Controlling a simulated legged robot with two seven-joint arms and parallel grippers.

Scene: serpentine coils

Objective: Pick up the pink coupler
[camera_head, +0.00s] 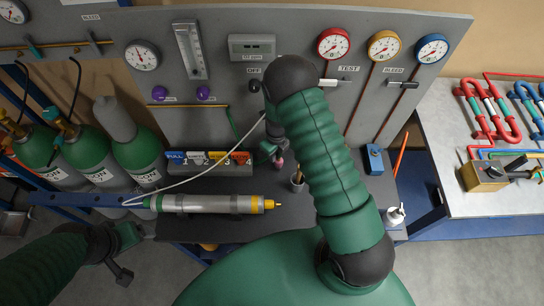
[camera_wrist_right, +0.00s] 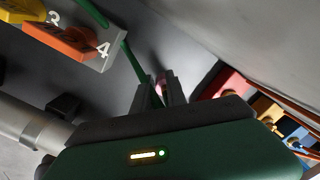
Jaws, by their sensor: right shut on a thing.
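The pink coupler (camera_head: 279,164) is a small pink piece low at the back of the dark bench, just below my right gripper (camera_head: 274,156) in the head view. In the wrist view my right gripper (camera_wrist_right: 159,92) is shut on it. Only a little of the pink coupler (camera_wrist_right: 160,80) shows between the fingertips, and a green hose runs up beside it. My left gripper (camera_head: 124,257) hangs at the lower left, away from the bench, and its jaw opening is unclear.
A grey cylinder with a yellow tip (camera_head: 210,203) lies along the bench's front left. A numbered block (camera_head: 207,163) stands left of my right gripper. A cup (camera_head: 297,180) and blue box (camera_head: 373,158) stand to the right. A gauge panel (camera_head: 300,75) rises behind.

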